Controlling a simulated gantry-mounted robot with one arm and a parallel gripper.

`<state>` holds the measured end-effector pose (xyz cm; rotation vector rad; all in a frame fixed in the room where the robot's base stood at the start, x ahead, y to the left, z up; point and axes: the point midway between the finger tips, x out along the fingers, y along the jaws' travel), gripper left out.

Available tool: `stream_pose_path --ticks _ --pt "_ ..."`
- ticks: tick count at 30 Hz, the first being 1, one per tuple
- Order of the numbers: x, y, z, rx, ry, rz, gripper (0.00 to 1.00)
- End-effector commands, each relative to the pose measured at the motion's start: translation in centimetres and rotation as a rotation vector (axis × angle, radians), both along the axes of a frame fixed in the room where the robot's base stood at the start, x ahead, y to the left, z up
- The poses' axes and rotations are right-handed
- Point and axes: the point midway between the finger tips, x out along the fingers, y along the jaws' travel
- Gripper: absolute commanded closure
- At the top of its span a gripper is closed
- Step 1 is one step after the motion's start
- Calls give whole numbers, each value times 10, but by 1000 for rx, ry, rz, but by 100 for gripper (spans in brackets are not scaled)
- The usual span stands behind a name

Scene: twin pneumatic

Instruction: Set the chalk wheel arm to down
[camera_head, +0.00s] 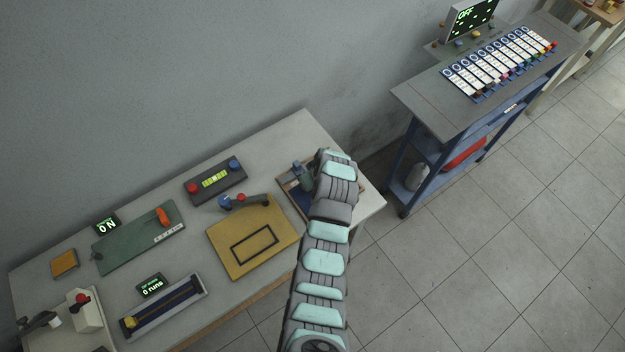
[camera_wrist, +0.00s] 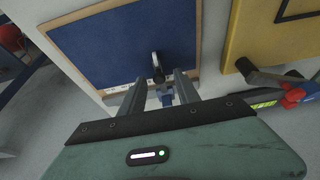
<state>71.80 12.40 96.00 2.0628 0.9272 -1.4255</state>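No label marks the chalk wheel arm, so I cannot tell which part it is. A small grey upright piece (camera_wrist: 157,66) stands at the edge of a blue board (camera_wrist: 110,40), between my fingers in the wrist view. A grey lever (camera_head: 256,199) with a red knob and blue pivot lies across the back edge of a yellow board (camera_head: 222,236); its dark end (camera_wrist: 244,66) shows in the wrist view. My gripper (camera_wrist: 160,76) is open over the blue board's edge, its fingers either side of the grey piece. Contact is unclear. My arm hides much of the blue board in the head view.
A control box (camera_head: 215,182) with red and blue knobs stands behind the yellow board. Left are a green panel (camera_head: 130,243) with an orange handle, a slider unit (camera_head: 165,312) and a white box (camera_head: 86,310). A blue cart (camera_head: 425,105) stands right, across a floor gap.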

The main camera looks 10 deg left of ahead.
Motion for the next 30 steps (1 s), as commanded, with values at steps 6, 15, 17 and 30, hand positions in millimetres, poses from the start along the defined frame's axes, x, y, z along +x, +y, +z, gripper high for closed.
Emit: stream_pose_path --ticks 6,15,17,30 --pt "0 0 1 0 -1 0 60" --pt "-1 -5 16 1 -8 -2 60" --pt "-4 -7 23 1 -5 -1 60" --pt "-19 -24 84 1 -5 -1 60"
